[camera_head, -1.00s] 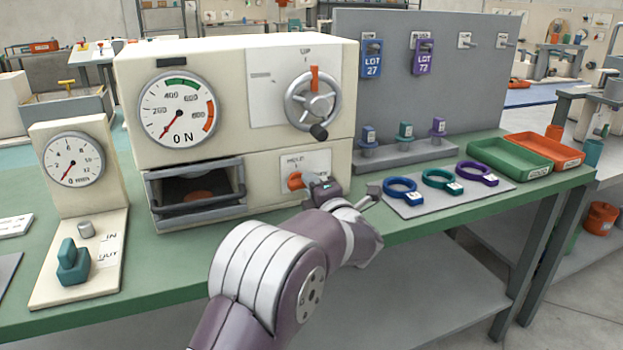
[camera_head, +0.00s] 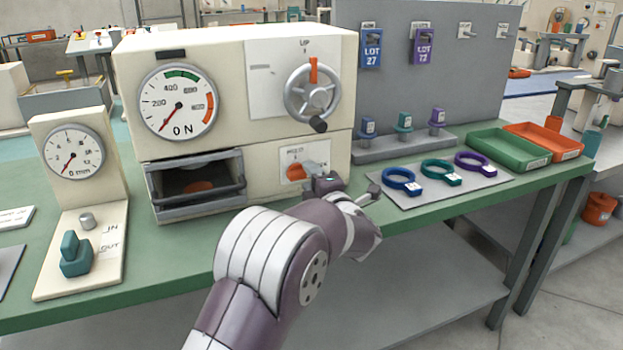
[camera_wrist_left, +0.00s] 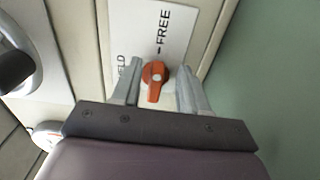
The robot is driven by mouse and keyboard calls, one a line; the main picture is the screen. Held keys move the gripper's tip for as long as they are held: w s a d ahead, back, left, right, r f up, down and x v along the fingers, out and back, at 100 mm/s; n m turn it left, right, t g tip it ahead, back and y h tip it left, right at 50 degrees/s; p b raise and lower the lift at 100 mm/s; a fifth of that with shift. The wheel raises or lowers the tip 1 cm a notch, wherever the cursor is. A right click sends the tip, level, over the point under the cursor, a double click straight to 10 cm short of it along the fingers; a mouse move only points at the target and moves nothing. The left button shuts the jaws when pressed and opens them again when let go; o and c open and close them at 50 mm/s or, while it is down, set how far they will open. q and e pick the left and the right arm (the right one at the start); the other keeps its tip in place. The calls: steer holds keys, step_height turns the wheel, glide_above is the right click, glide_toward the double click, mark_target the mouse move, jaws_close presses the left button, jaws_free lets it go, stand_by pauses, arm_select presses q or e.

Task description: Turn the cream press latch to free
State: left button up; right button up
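The cream press (camera_head: 245,100) stands on the green bench. Its orange latch (camera_head: 294,172) is low on the right of its front, on a white plate. My left gripper (camera_head: 345,190) is in front of the latch. In the left wrist view the left gripper (camera_wrist_left: 158,85) is open, one finger on each side of the latch, with gaps visible. How deep the fingers reach is unclear. My right gripper is not in view.
A handwheel (camera_head: 312,92) sits above the latch, and an open drawer (camera_head: 197,187) to its left. Blue, teal and purple rings lie on a grey mat (camera_head: 440,193) to the right. Green (camera_head: 508,150) and orange (camera_head: 545,140) trays stand beyond.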

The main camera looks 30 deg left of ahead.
arm_select(q)
steer(key=shift+r, duration=0.1)
steer(key=p+v, duration=0.1)
steer(key=v, duration=1.1)
steer(key=shift+s+d, duration=0.2)
steer(key=shift+d, duration=0.1)
